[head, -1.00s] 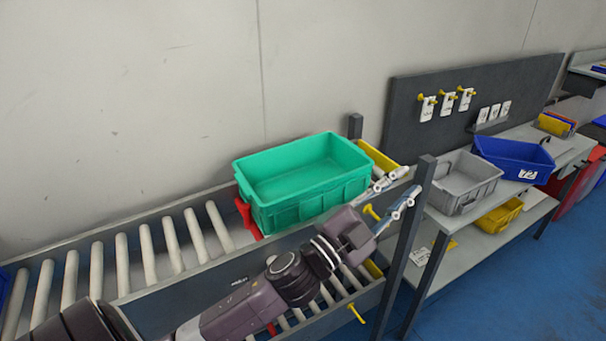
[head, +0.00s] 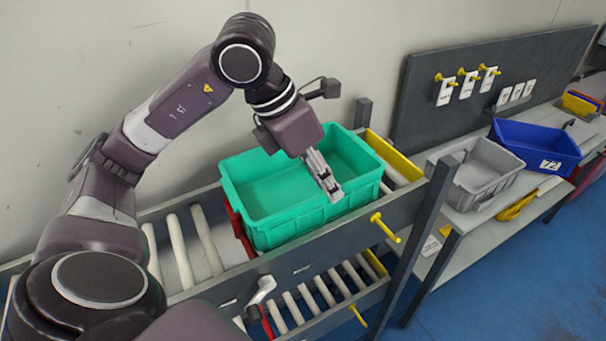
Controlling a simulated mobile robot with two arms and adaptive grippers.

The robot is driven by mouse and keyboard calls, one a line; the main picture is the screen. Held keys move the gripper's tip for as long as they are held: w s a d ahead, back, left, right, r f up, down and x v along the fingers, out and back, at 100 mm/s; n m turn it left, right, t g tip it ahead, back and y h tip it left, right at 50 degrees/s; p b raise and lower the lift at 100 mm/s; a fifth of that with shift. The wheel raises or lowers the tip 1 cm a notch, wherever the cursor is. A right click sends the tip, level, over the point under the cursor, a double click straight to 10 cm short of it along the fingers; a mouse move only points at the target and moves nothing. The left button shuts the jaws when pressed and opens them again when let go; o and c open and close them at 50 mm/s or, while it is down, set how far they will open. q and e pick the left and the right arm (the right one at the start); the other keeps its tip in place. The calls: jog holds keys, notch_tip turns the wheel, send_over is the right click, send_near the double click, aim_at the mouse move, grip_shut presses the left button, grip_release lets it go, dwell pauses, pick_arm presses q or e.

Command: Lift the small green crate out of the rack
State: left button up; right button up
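The green crate (head: 245,190) sits upright and empty on the upper roller level of the rack (head: 345,231). A red stop stands at its left end and a yellow strip at its right end. My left gripper (head: 331,192) hangs over the crate, pointing down at its near long wall towards the right. The fingers show nearly edge-on, one behind the other, so their gap is hidden. I cannot tell whether they touch the rim. My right gripper is not in view.
A dark post (head: 427,225) stands at the rack's right front corner, and a yellow peg (head: 385,227) sticks out of the front rail. A grey bin (head: 470,192) and a blue bin (head: 535,165) stand on the bench to the right. The rollers left of the crate are bare.

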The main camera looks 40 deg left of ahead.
aim_at(324, 193)
pick_arm(q)
jog(key=a+f, duration=0.1)
jog(key=a+y, duration=0.1)
jog(key=shift+w+a+f+n, duration=0.3)
jog(key=shift+w+f, duration=0.1)
jog(key=shift+w+d+f+p, duration=0.1)
jog(key=shift+w+f+p, duration=0.1)
jog(key=shift+f+p, duration=0.2)
jog(key=p+x, duration=0.1)
jog(key=x, duration=0.2)
jog(key=shift+w, duration=0.15)
jog(key=shift+w+d+f, duration=0.1)
jog(key=shift+w+f, duration=0.1)
jog(key=shift+f, duration=0.3)
grip_shut()
